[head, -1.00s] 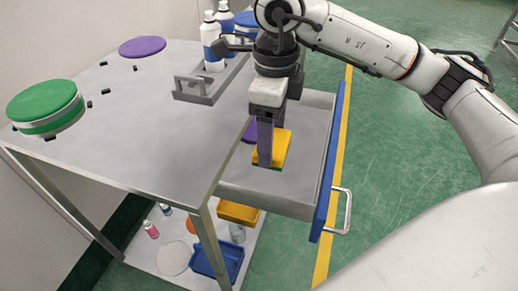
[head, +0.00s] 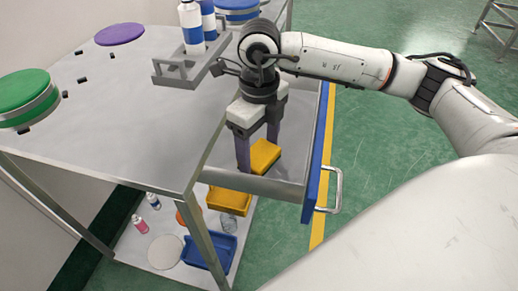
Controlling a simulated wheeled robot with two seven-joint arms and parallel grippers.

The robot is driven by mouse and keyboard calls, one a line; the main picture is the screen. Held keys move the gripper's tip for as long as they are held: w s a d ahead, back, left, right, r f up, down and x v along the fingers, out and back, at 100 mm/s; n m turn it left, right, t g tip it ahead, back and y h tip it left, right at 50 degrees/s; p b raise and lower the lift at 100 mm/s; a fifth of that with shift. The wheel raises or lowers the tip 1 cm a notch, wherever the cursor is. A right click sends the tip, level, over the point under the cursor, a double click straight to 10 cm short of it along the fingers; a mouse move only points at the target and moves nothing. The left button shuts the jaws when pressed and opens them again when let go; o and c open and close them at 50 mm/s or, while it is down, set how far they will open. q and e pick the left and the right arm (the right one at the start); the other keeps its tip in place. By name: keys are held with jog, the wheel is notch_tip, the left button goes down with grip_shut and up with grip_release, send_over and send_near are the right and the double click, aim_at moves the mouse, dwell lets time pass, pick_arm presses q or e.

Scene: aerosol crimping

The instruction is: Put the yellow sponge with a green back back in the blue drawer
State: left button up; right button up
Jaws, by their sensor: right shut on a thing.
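The blue-fronted drawer (head: 317,150) stands pulled out from the right side of the grey table, with its metal handle facing right. My right gripper (head: 258,152) points down into the drawer. It is shut on the yellow sponge (head: 266,155), which shows between and beside its two fingers, low over the drawer floor. I cannot tell whether the sponge touches the floor. Its green back is not visible. My left gripper is not in view.
A grey holder (head: 172,80) with white-and-blue bottles (head: 191,28) stands on the table just left of my right wrist. Green (head: 24,92) and purple (head: 120,34) round lids lie farther left. Yellow (head: 229,200) and blue (head: 210,250) bins sit on the lower shelf.

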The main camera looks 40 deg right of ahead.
aim_at(259, 153)
jog(key=shift+f, duration=0.25)
jog(key=shift+f, duration=0.1)
jog(key=o, duration=1)
jog(key=shift+c, duration=0.2)
jog(key=shift+r, duration=0.3)
notch_tip(259, 153, up, 12)
jog(key=p, duration=0.1)
jog(key=shift+f, duration=0.15)
jog(key=shift+p, duration=0.3)
